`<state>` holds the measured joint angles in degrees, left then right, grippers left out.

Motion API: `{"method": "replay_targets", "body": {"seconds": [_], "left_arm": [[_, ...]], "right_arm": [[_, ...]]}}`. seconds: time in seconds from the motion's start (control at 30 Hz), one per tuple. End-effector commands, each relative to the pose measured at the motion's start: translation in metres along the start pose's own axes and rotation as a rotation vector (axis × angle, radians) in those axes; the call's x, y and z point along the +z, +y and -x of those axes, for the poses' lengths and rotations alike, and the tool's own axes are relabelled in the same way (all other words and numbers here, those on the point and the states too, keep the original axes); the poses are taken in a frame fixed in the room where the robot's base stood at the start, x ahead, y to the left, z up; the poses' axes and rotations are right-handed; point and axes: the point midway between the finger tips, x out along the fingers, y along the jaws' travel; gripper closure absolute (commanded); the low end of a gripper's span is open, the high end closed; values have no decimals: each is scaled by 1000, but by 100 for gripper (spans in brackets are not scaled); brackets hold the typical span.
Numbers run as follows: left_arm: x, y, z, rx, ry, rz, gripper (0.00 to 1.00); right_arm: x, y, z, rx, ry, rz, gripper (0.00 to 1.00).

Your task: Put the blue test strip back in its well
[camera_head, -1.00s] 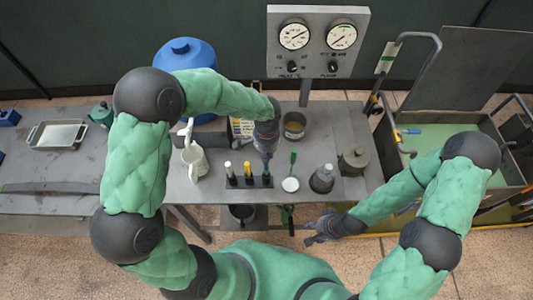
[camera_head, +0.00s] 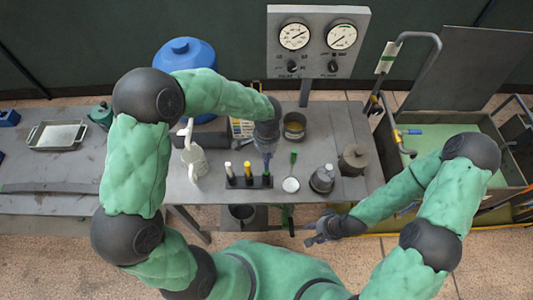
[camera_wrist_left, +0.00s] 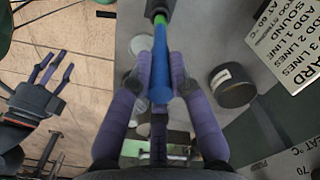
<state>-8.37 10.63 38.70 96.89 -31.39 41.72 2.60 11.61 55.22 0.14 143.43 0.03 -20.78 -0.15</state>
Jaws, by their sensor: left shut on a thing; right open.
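The blue test strip (camera_wrist_left: 161,62) is between the fingers of my left gripper (camera_wrist_left: 160,82), which is shut on it. Beyond the fingers, the strip's far end meets a green part and a dark piece. In the head view my left gripper (camera_head: 267,152) is over the right end of the dark rack (camera_head: 249,182). A white-topped strip (camera_head: 228,167) and a yellow strip (camera_head: 247,169) stand in the rack to its left. The fingers hide most of the blue strip there; I cannot tell how deep it sits. My right gripper (camera_head: 320,230) is open and empty, off the table's front edge.
Right of the rack are a green-handled item (camera_head: 293,160), a small white dish (camera_head: 290,185) and a grey bottle (camera_head: 322,179). A white jug (camera_head: 195,160) stands left. A dark tin (camera_head: 294,126) and a gauge panel (camera_head: 318,42) are behind.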

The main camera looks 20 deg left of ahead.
Motion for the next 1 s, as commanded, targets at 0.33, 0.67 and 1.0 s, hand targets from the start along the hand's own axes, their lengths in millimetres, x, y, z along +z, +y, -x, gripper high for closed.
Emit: {"method": "replay_targets", "body": {"seconds": [0.33, 0.67, 1.0], "left_arm": [[0, 0, 0, 0, 0, 0, 97], [0, 0, -2, 0, 0, 0, 97], [0, 0, -10, 0, 0, 0, 97]], "right_arm": [[0, 1, -2, 0, 0, 0, 51], [0, 1, -4, 0, 0, 0, 51], [0, 3, -10, 0, 0, 0, 51]]}}
